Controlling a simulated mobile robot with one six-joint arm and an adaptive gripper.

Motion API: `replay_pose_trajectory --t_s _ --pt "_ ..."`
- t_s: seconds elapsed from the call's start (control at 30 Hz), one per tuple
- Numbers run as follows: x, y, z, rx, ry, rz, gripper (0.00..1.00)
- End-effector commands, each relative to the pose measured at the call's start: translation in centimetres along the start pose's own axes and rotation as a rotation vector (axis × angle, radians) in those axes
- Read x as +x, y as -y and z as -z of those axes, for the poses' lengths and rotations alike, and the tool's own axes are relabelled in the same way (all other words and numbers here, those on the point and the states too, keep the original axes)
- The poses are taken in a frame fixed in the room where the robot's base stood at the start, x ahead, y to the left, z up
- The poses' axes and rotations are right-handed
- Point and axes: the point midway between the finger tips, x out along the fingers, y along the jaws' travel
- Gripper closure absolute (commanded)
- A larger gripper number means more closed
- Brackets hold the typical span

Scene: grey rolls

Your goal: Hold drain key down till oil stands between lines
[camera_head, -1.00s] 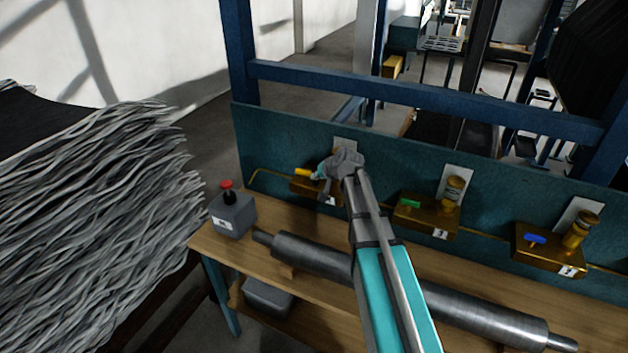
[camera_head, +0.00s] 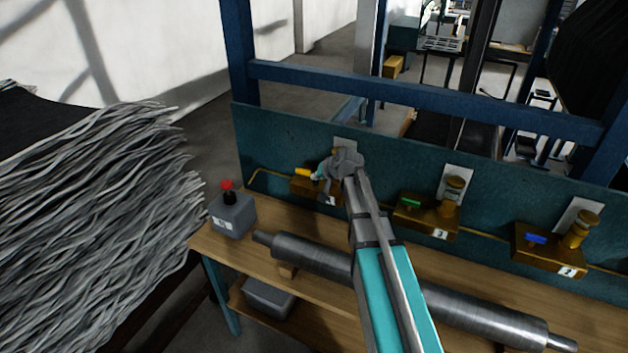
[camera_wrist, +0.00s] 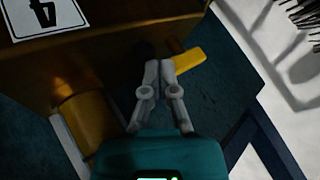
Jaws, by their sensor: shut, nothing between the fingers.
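The yellow drain key (camera_head: 303,172) sticks out to the left of a brass block (camera_head: 301,186) on the teal panel. It also shows in the wrist view (camera_wrist: 188,61). My gripper (camera_head: 319,174) is shut and empty at the key's inner end. In the wrist view my fingertips (camera_wrist: 160,66) overlap that end; I cannot tell whether they press on it. The block carries a white number label (camera_wrist: 44,12). A yellow-brass cylinder (camera_wrist: 90,118) stands beside my fingers in the wrist view. The oil and its lines are hidden from me.
Similar brass blocks with a green key (camera_head: 410,203) and a blue key (camera_head: 535,239) stand to the right. A steel roller (camera_head: 310,253) lies on the wooden bench (camera_head: 222,249). A grey box with a red button (camera_head: 227,185) stands at its left end.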

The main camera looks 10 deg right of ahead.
Motion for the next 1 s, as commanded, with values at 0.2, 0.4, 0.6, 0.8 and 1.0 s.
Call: replay_pose_trajectory --t_s 0.2,0.4,0.6,0.8,1.0 --pt "-0.1 0.0 0.0 0.000 0.001 0.000 1.00" --pt "-0.5 0.4 0.3 0.000 0.001 0.000 1.00" --pt "-1.1 0.8 0.8 0.000 0.000 0.000 1.00" --pt "-1.2 1.0 0.9 0.000 0.000 0.000 1.00" --pt "-1.2 0.9 0.9 0.000 0.000 0.000 1.00"
